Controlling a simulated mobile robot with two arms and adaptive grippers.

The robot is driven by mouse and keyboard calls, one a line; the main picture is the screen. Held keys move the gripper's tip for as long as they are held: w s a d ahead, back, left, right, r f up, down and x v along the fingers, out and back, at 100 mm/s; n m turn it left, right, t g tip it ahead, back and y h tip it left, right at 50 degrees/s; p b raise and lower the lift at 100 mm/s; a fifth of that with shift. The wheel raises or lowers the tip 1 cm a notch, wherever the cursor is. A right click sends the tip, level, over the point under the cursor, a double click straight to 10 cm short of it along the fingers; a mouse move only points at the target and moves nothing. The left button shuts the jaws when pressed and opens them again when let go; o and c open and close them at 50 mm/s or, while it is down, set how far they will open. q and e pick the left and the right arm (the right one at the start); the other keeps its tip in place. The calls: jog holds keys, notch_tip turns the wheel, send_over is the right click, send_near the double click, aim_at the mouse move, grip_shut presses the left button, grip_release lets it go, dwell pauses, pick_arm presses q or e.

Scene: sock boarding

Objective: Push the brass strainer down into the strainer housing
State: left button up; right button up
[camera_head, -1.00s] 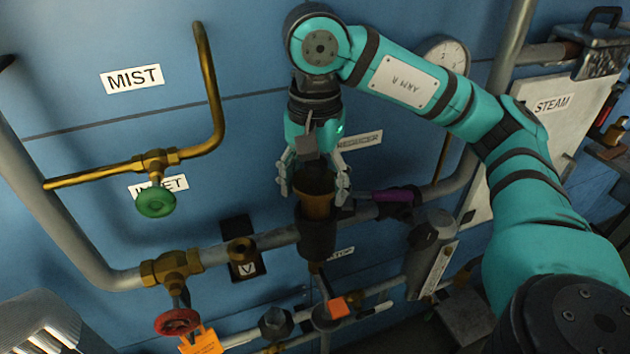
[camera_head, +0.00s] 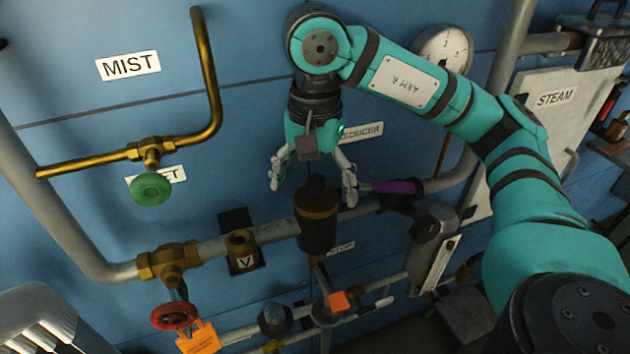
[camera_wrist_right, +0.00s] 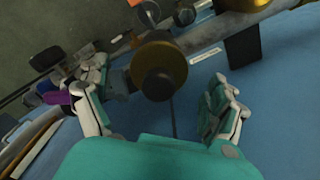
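The strainer housing (camera_head: 317,237) is a dark upright cylinder on the pipe in the middle of the head view. The brass strainer (camera_head: 316,211) sits in its mouth, with only a narrow brass band and a dark knob on top showing. In the right wrist view the strainer (camera_wrist_right: 176,52) is a brass disc around the dark knob. My right gripper (camera_head: 313,177) is open above the housing, its fingers spread either side of the knob and apart from it. The wrist view also shows the spread fingers (camera_wrist_right: 158,112). My left gripper is not in view.
A purple-handled part (camera_head: 397,188) lies close right of the right finger. A brass fitting marked V (camera_head: 241,250), a red handwheel (camera_head: 174,316) and a green handwheel (camera_head: 150,188) are to the left. A gauge (camera_head: 445,50) is behind my right arm.

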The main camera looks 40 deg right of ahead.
jog(key=shift+r, duration=0.1)
notch_tip(320, 180, up, 12)
dwell(0.7)
dwell(0.4)
